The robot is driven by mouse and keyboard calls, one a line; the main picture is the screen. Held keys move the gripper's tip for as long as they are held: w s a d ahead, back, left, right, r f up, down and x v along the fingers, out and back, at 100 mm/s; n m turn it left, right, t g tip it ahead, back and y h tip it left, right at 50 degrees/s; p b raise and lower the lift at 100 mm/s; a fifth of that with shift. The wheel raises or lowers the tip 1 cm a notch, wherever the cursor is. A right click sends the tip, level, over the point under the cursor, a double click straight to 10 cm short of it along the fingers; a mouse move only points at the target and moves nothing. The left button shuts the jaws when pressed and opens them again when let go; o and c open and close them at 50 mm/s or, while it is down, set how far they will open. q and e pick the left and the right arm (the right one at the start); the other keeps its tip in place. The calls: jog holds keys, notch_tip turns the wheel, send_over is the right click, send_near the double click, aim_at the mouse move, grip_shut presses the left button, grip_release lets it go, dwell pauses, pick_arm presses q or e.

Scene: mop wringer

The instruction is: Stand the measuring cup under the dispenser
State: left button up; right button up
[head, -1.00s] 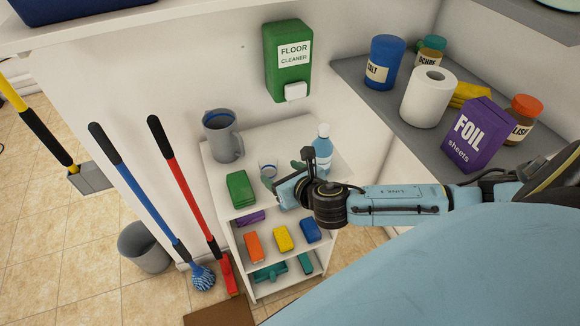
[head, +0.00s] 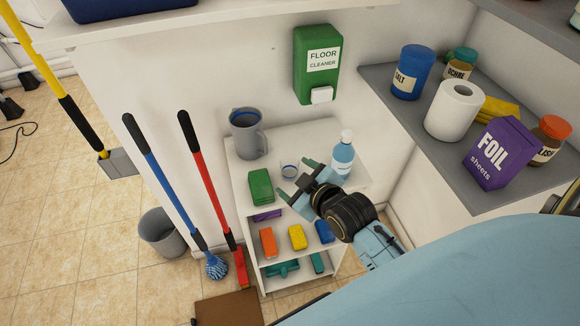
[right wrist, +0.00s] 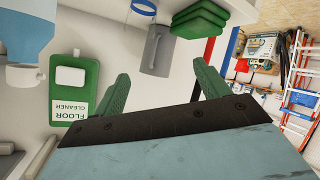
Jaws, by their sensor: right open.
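My left gripper is not in view.
On the cart top (head: 300,137), a grey jug (head: 247,137) stands at the back left, green sponges (head: 260,186) at the front left, and a blue bottle (head: 342,156) to the right. The cart top below the dispenser is clear. A mop and a red-handled tool lean at left.

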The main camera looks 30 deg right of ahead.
jog(key=s+d+f+m, duration=0.1)
jog(key=s+d+m, duration=0.15)
jog(key=m, duration=0.35)
send_near(286, 159)
jog(key=shift+w+a+f+h, duration=0.4)
jog(key=shift+w+a+f, duration=0.35)
jog(key=shift+w, duration=0.15)
jog(key=shift+d+b+x, duration=0.2)
jog(key=shift+b+x, duration=0.05)
jog(key=shift+x, duration=1.05)
jog(key=shift+d+b+x, duration=0.25)
jog(key=shift+x, duration=1.05)
jog(key=shift+r, duration=0.2)
jog(key=c, duration=1.1)
